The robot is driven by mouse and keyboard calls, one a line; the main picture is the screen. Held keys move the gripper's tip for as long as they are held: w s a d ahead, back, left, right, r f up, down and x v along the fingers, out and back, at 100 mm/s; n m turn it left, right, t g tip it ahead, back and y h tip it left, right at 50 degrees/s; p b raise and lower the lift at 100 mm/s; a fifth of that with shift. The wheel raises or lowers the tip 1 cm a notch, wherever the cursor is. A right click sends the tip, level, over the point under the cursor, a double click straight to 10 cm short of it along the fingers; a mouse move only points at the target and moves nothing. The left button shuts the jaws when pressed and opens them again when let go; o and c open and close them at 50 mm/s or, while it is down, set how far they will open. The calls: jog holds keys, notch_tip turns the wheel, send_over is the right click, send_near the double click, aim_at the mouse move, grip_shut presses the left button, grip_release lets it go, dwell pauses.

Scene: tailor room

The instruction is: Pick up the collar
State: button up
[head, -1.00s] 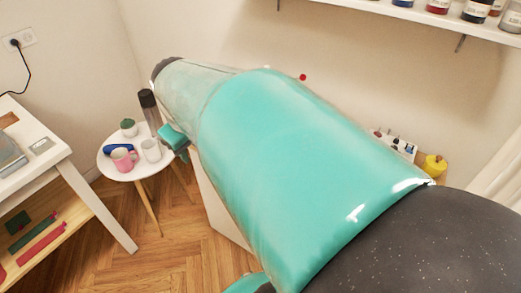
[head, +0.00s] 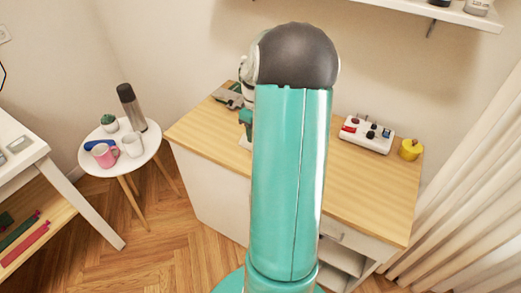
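I cannot make out a collar in the head view. My teal arm with its dark rounded joint fills the middle and hides part of the wooden desk (head: 375,195). A small teal part that looks like my gripper (head: 246,117) shows at the left edge of the arm, over the desk's left part. Its fingers are not clear, so I cannot tell whether it is open or holds anything. A grey-green item (head: 228,97) shows just left of it at the back of the desk; what it is stays unclear.
A white power strip (head: 367,134) and a yellow item (head: 411,149) are at the desk's right. A round white side table (head: 112,168) holds a pink mug, a white cup, a plant and a flask. A white table stands at far left. Wooden floor between is clear.

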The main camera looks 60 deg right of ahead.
notch_tip(320, 180, down, 9)
jog(key=shift+s+a+f, duration=0.1)
jog(key=shift+s, duration=0.05)
grip_shut()
dwell(0.4)
